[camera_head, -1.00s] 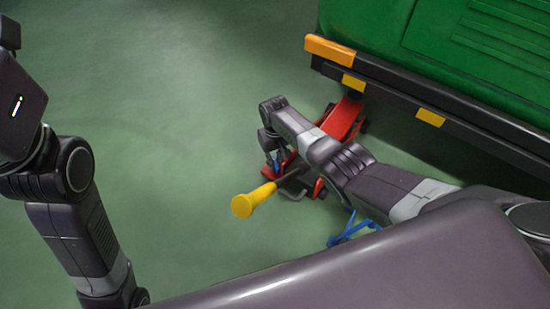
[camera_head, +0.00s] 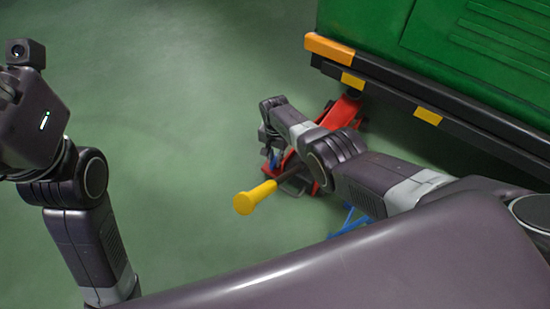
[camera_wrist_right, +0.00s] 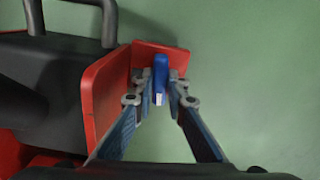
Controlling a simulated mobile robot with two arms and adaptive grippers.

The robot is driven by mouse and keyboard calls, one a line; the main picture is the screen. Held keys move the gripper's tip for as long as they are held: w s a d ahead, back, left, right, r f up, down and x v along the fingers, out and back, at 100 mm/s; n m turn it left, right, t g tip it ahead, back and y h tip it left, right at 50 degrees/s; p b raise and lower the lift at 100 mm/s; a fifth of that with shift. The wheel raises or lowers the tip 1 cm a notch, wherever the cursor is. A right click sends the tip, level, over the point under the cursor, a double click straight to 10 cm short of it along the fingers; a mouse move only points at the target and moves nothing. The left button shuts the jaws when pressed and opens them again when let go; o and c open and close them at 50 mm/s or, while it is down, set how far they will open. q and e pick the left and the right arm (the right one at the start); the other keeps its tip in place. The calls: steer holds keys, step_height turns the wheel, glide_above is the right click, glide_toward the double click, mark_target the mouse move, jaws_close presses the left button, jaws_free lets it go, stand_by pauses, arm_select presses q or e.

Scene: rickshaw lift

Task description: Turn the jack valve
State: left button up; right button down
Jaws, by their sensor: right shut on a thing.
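The red jack (camera_head: 338,113) stands on the floor with its front end by the green vehicle's bumper. Its handle (camera_head: 256,197) with a yellow grip points out toward the lower left. In the right wrist view the jack's red side plate (camera_wrist_right: 106,95) and a blue valve (camera_wrist_right: 160,74) show. My right gripper (camera_wrist_right: 160,98) is shut on the blue valve, one finger on each side of it. In the head view my right gripper (camera_head: 273,157) is at the jack's near left side, partly hidden by my arm. My left arm is at the left, its fingers out of view.
The green vehicle (camera_head: 455,55) with a black bumper and orange and yellow markings fills the upper right. A blue stand (camera_head: 350,222) is partly hidden below my right arm. The green floor at the left and middle is clear.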

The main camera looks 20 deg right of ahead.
mark_target(275, 160)
steer(key=shift+m, duration=0.7)
steer(key=c, duration=1.9)
jaws_free()
steer(key=shift+c, duration=0.2)
steer(key=shift+w+r, duration=0.1)
steer(key=shift+r, duration=0.6)
step_height(275, 160, up, 11)
steer(key=shift+f, duration=0.2)
